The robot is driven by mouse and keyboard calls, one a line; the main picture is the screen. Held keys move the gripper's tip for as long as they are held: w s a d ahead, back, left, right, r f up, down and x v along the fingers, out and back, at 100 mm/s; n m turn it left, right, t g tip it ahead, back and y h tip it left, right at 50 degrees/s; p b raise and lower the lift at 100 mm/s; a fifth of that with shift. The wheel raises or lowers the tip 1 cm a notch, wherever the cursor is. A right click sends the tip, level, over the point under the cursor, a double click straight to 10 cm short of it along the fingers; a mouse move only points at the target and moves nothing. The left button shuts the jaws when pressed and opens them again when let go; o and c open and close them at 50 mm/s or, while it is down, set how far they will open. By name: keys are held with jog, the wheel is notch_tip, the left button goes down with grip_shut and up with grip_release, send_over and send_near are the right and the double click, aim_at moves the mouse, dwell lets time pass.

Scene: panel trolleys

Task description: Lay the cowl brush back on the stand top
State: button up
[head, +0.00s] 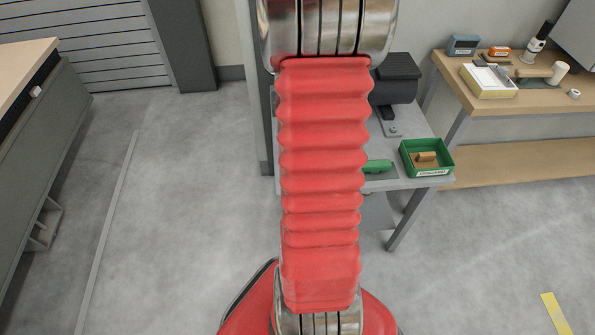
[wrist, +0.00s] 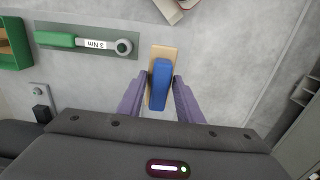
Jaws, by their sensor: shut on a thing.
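My gripper (wrist: 158,82) shows in the wrist view with two purple fingers. It is shut on the cowl brush, which has a blue body (wrist: 160,85) and a tan part (wrist: 165,52) beyond it. The brush is held to the right of a green-handled torque tool marked 3 Nm (wrist: 85,42), which lies on a grey mat. I cannot tell how high the brush is held. The stand top (head: 402,183) is right of my red arm in the head view, partly hidden by it. The arm also hides my gripper and the brush there.
A green tray (head: 427,157) with a tan piece in it sits at the stand's right corner. A dark machine (head: 395,80) stands at its back. A wooden bench (head: 490,104) with boxes is at the right. A grey cabinet (head: 35,150) is at the left; floor between is open.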

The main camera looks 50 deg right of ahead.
jog(key=shift+f, duration=3.15)
jog(key=shift+f, duration=1.9)
jog(key=o, duration=1)
jog(key=shift+r, duration=0.1)
notch_tip(320, 180, up, 12)
jog(key=shift+f, duration=0.1)
